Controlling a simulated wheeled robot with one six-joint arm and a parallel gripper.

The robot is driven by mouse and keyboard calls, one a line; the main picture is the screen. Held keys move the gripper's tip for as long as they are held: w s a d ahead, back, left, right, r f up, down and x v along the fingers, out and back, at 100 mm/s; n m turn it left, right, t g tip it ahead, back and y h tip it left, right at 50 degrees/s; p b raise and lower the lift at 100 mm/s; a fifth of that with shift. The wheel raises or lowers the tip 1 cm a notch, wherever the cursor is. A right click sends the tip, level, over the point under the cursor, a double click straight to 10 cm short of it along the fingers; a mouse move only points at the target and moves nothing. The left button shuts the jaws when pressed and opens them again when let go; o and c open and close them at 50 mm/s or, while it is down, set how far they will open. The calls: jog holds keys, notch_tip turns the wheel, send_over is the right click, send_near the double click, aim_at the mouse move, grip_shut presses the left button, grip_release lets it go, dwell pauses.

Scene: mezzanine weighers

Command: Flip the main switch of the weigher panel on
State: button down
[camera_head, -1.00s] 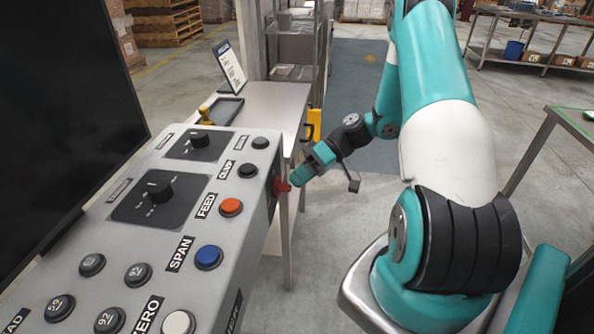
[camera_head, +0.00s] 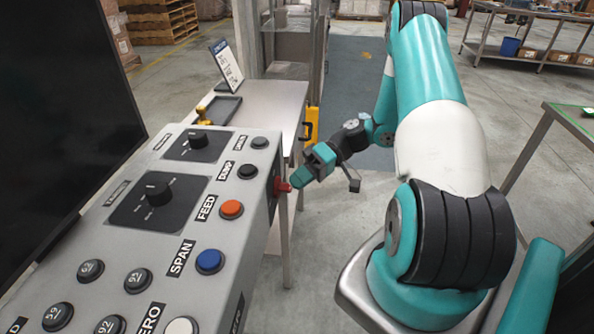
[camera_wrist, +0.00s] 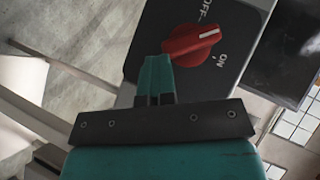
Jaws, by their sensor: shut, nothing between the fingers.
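The main switch is a red rotary knob (camera_wrist: 192,42) on a dark plate (camera_wrist: 240,62) marked OFF and ON, in the wrist view. Its pale pointer line lies between the two marks, nearer to ON. My gripper (camera_wrist: 156,62) is shut and empty, its fingertips beside the knob's lower left end; I cannot tell whether they touch it. In the head view the red knob (camera_head: 283,187) sticks out from the right side of the grey weigher panel (camera_head: 222,182). My gripper (camera_head: 297,181) is just right of it there.
The panel top carries black dials (camera_head: 158,196), an orange FEED button (camera_head: 231,209), a blue SPAN button (camera_head: 210,261) and several others. A dark screen (camera_head: 60,110) stands at left. A metal table (camera_head: 270,105) lies behind the panel. Open floor lies beyond my arm.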

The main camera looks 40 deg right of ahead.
jog(key=shift+a+r+y, duration=0.1)
jog(key=shift+a+y, duration=0.15)
jog(key=shift+y, duration=0.05)
jog(key=shift+s+f, duration=0.1)
jog(key=shift+f, duration=0.2)
dwell(0.8)
jog(key=shift+a+f, duration=0.15)
jog(key=shift+f, duration=0.05)
jog(key=shift+s+a+f+b, duration=0.1)
jog(key=shift+a+f+b, duration=0.05)
jog(key=shift+f+b, duration=0.3)
jog(key=shift+s+f, duration=0.1)
jog(key=shift+f, duration=0.05)
dwell(0.5)
